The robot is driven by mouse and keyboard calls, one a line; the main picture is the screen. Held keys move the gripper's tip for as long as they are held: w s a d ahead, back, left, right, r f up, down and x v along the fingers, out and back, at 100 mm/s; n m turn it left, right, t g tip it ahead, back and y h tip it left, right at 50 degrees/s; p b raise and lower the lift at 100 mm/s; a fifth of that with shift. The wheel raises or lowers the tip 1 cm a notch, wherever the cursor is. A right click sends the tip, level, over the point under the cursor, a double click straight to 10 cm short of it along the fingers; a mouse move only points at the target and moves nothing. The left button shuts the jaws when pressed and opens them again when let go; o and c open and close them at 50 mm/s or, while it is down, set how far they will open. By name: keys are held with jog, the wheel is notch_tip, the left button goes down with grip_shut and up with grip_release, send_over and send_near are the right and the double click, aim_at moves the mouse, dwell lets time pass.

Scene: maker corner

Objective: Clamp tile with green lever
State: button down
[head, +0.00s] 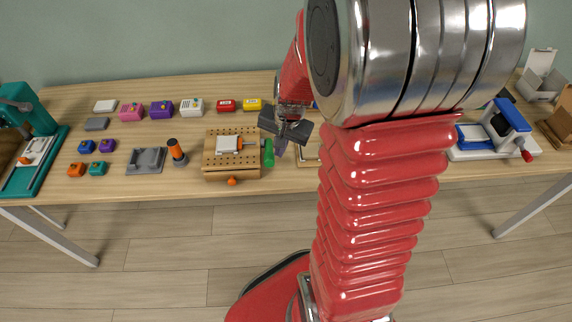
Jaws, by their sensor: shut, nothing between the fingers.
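A pale tile (230,144) lies on a wooden fixture (215,163) with a pegboard top. An orange knob (232,181) sits at the fixture's front. A green lever (268,154) stands at the fixture's right side, with a metal rod between it and the tile. I cannot tell whether the rod touches the tile. My gripper (282,144) is shut and empty, just right of and slightly above the green lever in the head view. I cannot tell whether it touches the lever. My arm hides the table behind and right of the gripper.
Several coloured boxes and small blocks lie on the left of the table, near a grey tray (146,160) and an orange-handled tool (175,150). A teal press (32,150) stands far left. A blue-and-white device (510,125) stands right.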

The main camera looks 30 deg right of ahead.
jog(key=s+a+r, duration=0.3)
jog(key=s, duration=0.5)
jog(key=shift+s+a+r, duration=0.2)
jog(key=shift+s+r, duration=0.1)
dwell(0.4)
jog(key=s+a+r+n+t, duration=0.1)
jog(key=s+a+r+n, duration=0.1)
jog(key=a+r+n, duration=0.3)
jog(key=s+a+r+n+t, duration=0.2)
jog(key=a+r+n, duration=0.4)
jog(key=r, duration=0.4)
jog(key=shift+s+a+r, duration=0.35)
jog(key=shift+s, duration=0.05)
